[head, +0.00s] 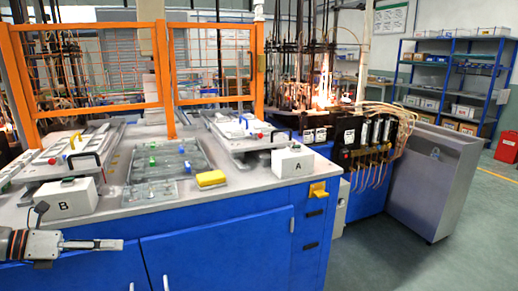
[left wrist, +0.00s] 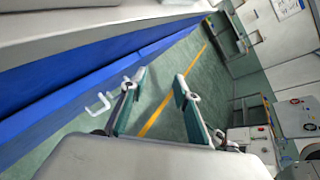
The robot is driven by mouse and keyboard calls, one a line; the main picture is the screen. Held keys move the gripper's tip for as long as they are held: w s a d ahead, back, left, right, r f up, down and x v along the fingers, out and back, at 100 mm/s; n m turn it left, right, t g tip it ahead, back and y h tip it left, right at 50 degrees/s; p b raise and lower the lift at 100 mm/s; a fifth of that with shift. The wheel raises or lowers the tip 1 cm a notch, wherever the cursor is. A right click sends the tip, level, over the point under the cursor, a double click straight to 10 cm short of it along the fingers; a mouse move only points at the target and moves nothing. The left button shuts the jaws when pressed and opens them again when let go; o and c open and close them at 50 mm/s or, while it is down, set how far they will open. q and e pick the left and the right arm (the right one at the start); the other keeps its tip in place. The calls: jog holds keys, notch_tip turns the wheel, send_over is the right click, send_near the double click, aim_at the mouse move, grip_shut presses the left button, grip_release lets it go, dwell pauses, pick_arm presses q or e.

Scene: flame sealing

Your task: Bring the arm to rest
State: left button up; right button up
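My left gripper (head: 108,245) reaches in from the lower left of the head view, in front of the blue workbench (head: 225,245) and below its top edge. In the left wrist view the same gripper (left wrist: 158,86) has its two fingers spread apart with nothing between them, above the green floor. It is clear of the things on the bench top. My right gripper shows in neither view.
White boxes B (head: 68,198) and A (head: 292,161) stand near the bench's front edge, with a yellow block (head: 211,179) and a grey tray (head: 165,160) between them. An orange guard frame (head: 168,80) stands behind. A metal cabinet (head: 432,180) is at right. Open floor lies beyond.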

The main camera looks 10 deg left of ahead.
pick_arm(q)
jog(key=s+d+f+n+t+y+p, duration=0.1)
jog(key=s+d+f+n+t+y, duration=0.25)
jog(key=f+n, duration=0.65)
jog(key=s+d+f+n+t+y+p, duration=0.1)
jog(key=s+d+f+n+t+p, duration=0.1)
jog(key=s+d+f+n, duration=0.55)
jog(key=s+d+f+n+g+y+p, duration=0.1)
jog(key=s+d+f+n+g, duration=0.3)
jog(key=s+d+f+n, duration=0.7)
jog(key=d+f+n+y, duration=0.1)
jog(key=d+n, duration=0.1)
jog(key=n, duration=0.3)
jog(key=shift+s+d+f, duration=0.2)
jog(key=shift+d+f, duration=0.1)
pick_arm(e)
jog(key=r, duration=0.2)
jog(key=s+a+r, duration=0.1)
pick_arm(q)
jog(key=shift+n+y, duration=0.25)
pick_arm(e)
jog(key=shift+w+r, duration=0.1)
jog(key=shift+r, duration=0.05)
pick_arm(q)
jog(key=c, duration=0.3)
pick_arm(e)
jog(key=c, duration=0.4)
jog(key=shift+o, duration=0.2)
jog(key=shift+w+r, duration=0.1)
